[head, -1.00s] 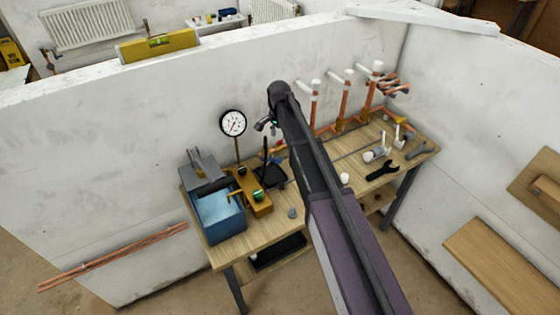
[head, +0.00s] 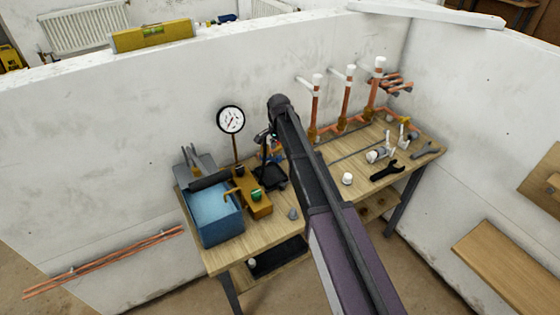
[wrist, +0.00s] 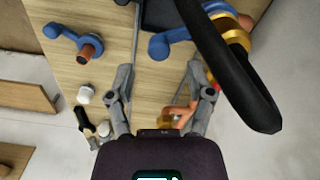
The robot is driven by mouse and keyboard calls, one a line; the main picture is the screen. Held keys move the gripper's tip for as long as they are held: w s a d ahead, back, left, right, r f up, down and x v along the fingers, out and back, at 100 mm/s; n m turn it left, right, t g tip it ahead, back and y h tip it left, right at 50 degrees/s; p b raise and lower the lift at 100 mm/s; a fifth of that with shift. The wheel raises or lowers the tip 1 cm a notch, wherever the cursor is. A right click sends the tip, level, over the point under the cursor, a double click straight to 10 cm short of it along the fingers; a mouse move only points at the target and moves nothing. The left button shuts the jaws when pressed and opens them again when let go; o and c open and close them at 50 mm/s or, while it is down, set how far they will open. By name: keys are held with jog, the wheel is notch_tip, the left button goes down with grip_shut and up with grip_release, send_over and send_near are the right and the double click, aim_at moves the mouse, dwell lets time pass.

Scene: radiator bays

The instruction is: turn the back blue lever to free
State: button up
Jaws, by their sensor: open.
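In the wrist view, a blue lever (wrist: 185,36) with a round knob end runs leftward from a brass fitting (wrist: 236,36) on the wall side of the bench; I take it as the back one. A second blue lever (wrist: 66,36), farther from the wall, sits on a copper stub (wrist: 90,50). My gripper (wrist: 160,72) is open and empty, its fingertips apart below the back lever's knob in the picture. In the head view my gripper (head: 270,136) is over the bench near the back wall, and the levers are mostly hidden there.
A black curved bar (wrist: 225,65) crosses close in front of the brass fitting. On the bench (head: 240,236) stand a blue box (head: 213,220), a brass-coloured block (head: 250,197) and a gauge (head: 231,120). Upright copper pipes (head: 346,100) stand along the back wall.

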aim_at(279, 156)
jog(key=shift+f+b, duration=1.6)
jog(key=shift+f, duration=0.25)
